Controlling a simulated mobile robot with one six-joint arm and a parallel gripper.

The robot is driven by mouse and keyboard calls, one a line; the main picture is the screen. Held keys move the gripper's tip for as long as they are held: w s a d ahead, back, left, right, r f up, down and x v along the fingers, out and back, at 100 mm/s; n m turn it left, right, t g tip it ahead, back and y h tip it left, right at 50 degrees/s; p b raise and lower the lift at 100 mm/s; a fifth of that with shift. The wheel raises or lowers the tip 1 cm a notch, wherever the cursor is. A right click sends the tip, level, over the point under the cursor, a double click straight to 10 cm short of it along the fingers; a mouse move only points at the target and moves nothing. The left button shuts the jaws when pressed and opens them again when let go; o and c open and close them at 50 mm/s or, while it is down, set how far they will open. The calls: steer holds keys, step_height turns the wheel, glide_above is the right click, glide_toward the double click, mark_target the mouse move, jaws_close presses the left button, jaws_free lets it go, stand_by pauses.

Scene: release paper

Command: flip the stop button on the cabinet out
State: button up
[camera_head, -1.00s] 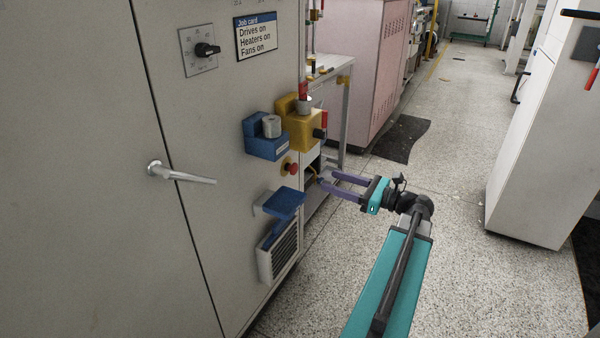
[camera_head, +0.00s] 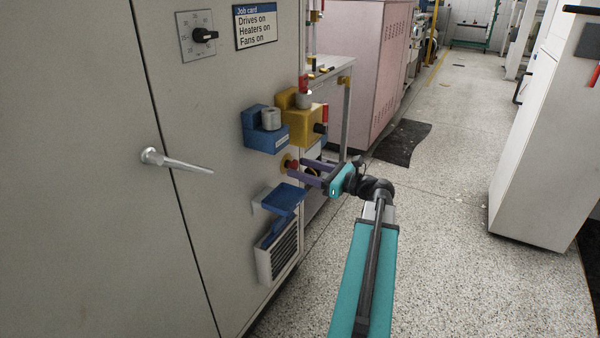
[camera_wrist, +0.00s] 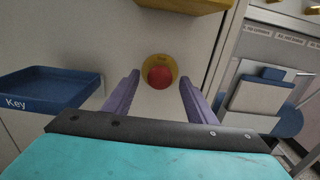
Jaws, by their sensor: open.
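The stop button is a red knob on a yellow round plate on the cabinet (camera_head: 90,200) front. In the head view the stop button (camera_head: 292,165) is just left of my fingertips. In the wrist view the stop button (camera_wrist: 160,76) lies ahead, between and beyond the two purple fingers. My gripper (camera_head: 303,171) is open and empty, with its fingers pointing at the button. In the wrist view my gripper (camera_wrist: 159,85) has its fingers well apart, one on each side of the button. I cannot tell exactly how far the tips are from the panel.
A yellow box (camera_head: 305,125) and a blue holder with a roll (camera_head: 265,138) are above the button. A blue tray (camera_head: 284,199) is below, marked Key in the wrist view (camera_wrist: 45,90). A door handle (camera_head: 178,161) juts out left.

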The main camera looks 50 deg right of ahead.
steer(key=shift+w+a, duration=0.15)
steer(key=shift+w, duration=0.4)
jaws_close()
steer(key=shift+s, duration=0.15)
steer(key=shift+s+r+p, duration=0.15)
steer(key=shift+s+p, duration=0.3)
steer(key=shift+p, duration=0.65)
steer(key=shift+s+d+f+p, duration=0.2)
steer(key=shift+s+p, duration=0.1)
steer(key=shift+p, duration=0.1)
steer(key=shift+s, duration=0.1)
jaws_free()
